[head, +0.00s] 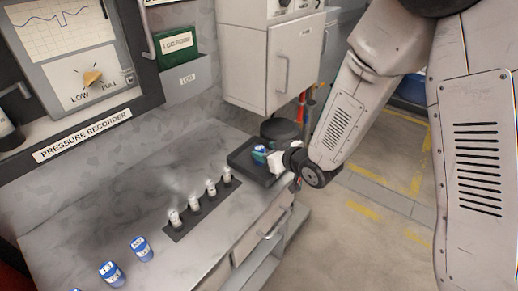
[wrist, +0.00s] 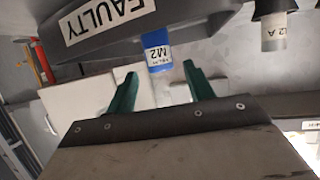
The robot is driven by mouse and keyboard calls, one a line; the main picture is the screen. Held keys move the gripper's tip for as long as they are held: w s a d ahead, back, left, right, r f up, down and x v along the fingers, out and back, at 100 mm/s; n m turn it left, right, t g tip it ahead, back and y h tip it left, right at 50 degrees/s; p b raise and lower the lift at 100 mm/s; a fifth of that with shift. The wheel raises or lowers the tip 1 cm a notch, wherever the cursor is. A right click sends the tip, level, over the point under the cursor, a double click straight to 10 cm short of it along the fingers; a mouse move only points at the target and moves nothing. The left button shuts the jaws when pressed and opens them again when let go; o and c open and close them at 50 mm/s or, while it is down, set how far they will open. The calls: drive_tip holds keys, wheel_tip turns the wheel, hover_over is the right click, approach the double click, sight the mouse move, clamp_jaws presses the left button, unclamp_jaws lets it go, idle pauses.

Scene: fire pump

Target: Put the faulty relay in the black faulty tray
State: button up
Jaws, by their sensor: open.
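The black faulty tray (head: 243,167) lies at the far end of the grey bench, and its FAULTY label (wrist: 105,18) shows in the wrist view. A relay (wrist: 159,55) with a blue end marked M2 and a clear body is between my gripper's green fingers. In the head view its blue part (head: 260,153) appears over the tray. My gripper (wrist: 160,88) is open, with a finger on either side of the relay and visible gaps. I cannot tell whether the relay touches the tray floor. My gripper (head: 264,157) is at the tray's right side in the head view.
Several white relays (head: 211,188) stand in a dark strip on the bench, with faint smoke above. Blue-capped relays (head: 142,248) stand nearer the front. A white wall cabinet (head: 270,55) hangs behind the tray. A dark round object (head: 281,130) sits beyond the tray.

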drive_tip(key=v, duration=0.6)
drive_tip(key=shift+s+d, duration=0.2)
drive_tip(key=shift+s, duration=0.1)
drive_tip(key=shift+r, duration=0.15)
drive_tip(key=s+d+r+m+g+h, duration=0.1)
drive_tip(key=s+d+r+m+h, duration=0.1)
drive_tip(key=d+r+h, duration=0.4)
drive_tip(key=s+d+r+m+g+h, duration=0.1)
drive_tip(key=s+d+r+m, duration=0.15)
drive_tip(key=d, duration=0.65)
drive_tip(key=s+d+r+m+g, duration=0.1)
drive_tip(key=s+d+r+g, duration=0.1)
drive_tip(key=s, duration=1)
drive_tip(key=s+d+r+m+g+h, duration=0.1)
drive_tip(key=s+r+g, duration=0.4)
drive_tip(key=s, duration=0.7)
wheel_tip(320, 180, up, 2)
drive_tip(key=shift+d+m, duration=0.65)
drive_tip(key=shift+d, duration=0.35)
drive_tip(key=shift+w, duration=0.1)
